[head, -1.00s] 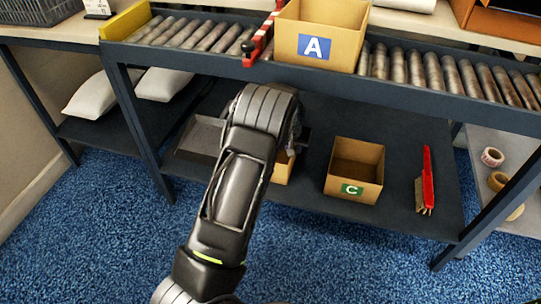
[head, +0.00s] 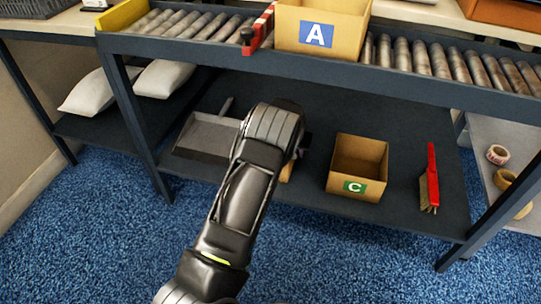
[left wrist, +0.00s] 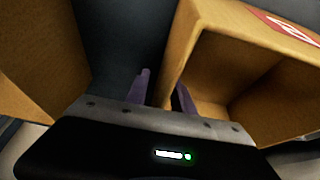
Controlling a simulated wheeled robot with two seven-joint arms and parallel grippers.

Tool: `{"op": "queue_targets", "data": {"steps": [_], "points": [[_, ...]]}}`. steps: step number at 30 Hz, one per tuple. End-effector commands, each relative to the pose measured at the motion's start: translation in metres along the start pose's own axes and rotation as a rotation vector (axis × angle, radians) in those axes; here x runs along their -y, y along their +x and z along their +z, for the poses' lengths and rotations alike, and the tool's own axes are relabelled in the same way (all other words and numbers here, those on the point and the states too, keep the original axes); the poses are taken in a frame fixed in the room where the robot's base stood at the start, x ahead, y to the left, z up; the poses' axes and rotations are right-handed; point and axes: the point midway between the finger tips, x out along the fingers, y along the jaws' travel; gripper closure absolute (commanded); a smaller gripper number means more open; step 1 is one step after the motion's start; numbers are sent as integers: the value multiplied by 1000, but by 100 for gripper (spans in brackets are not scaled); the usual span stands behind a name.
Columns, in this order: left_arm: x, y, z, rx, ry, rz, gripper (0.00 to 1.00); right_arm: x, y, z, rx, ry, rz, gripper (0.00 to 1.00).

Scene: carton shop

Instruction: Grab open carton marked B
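An open carton (left wrist: 215,50) with a red label (left wrist: 290,25) fills the right of the left wrist view. The label's white letter is cut off and hard to read. In the head view only a sliver of a carton (head: 287,172) shows on the lower shelf behind my left arm. My left gripper (left wrist: 162,90) is open, its purple fingers apart on either side of that carton's near wall, one inside and one outside. I cannot tell whether they touch it. In the head view my left wrist hides the fingers. My right gripper is not in view.
Carton C (head: 358,158), with a green label, stands on the lower shelf (head: 300,210) to the right. Carton A (head: 350,20) sits on the roller conveyor above. A dustpan (head: 205,135) lies left and a red brush (head: 432,175) right. Another carton wall (left wrist: 35,60) shows in the wrist view.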

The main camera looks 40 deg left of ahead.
Motion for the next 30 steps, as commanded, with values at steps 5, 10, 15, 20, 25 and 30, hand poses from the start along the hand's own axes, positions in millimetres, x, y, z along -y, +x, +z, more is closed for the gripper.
{"op": "queue_targets", "data": {"steps": [5, 10, 15, 20, 25, 30], "points": [[0, 5, -1, -1, 1, 0, 71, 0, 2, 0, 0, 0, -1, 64], [0, 5, -1, -1, 1, 0, 71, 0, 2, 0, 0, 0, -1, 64], [0, 5, -1, -1, 1, 0, 71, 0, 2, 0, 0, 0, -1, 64], [0, 5, -1, -1, 1, 0, 71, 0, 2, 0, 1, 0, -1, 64], [0, 5, -1, -1, 1, 0, 85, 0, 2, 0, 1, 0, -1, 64], [0, 5, -1, -1, 1, 0, 99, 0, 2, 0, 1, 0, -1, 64]]}}
